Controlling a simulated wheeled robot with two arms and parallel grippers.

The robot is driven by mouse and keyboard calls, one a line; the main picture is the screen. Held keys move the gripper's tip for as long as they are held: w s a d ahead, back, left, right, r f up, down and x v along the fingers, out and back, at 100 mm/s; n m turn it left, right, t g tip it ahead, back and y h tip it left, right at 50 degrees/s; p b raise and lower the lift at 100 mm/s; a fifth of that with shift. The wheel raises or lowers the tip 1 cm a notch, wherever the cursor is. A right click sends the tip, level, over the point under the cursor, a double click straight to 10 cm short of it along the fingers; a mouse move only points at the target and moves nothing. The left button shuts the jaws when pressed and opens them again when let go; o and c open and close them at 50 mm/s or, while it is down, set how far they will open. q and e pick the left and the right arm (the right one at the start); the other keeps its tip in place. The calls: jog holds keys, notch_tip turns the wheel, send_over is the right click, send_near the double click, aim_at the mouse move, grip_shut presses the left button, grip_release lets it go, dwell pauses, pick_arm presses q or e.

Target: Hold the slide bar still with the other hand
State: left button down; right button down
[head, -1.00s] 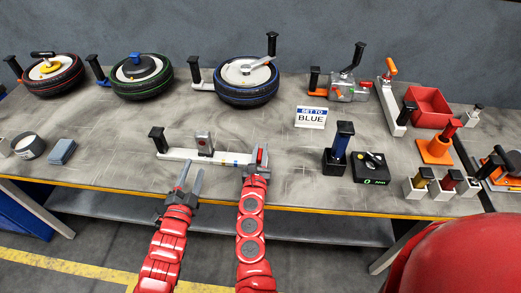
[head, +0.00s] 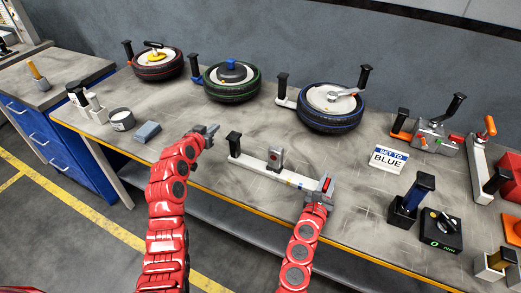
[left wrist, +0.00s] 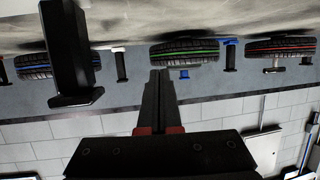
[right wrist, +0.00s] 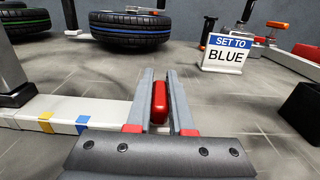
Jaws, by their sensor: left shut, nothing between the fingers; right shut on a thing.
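The slide bar (head: 252,165) is a white bar near the table's front, with a black upright post (head: 234,143) at its left end. It carries a grey upright piece (head: 274,158) and yellow and blue marks; it also shows in the right wrist view (right wrist: 95,107). My right gripper (head: 326,184) is shut on the red piece (right wrist: 159,102) at the bar's right end. My left gripper (head: 213,130) is shut and empty, just left of the black post and apart from it. The left wrist view shows the closed fingers (left wrist: 158,75) beside a black post (left wrist: 68,45).
Three tyres with red (head: 158,66), green (head: 232,84) and blue (head: 331,109) stripes lie along the back. A "SET TO BLUE" sign (head: 388,158) stands right of the bar. A round tin (head: 121,119) and a blue-grey block (head: 147,132) sit at left.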

aim_at(275, 159)
pick_arm(q)
jog(key=s+d+r+m+g+h, duration=0.35)
jog(key=s+d+r+g, duration=0.4)
jog(key=g, duration=0.45)
jog(key=shift+h, duration=0.25)
jog(key=x, duration=0.9)
jog(key=shift+s+f, duration=0.35)
jog(key=shift+f, duration=0.15)
jog(key=shift+s+d+f, duration=0.1)
jog(key=shift+s+d, duration=0.2)
jog(key=shift+d, duration=0.55)
jog(key=shift+s+d, duration=0.2)
jog(key=shift+d, duration=0.3)
jog(key=shift+s+d, duration=0.2)
jog(key=shift+d, duration=0.3)
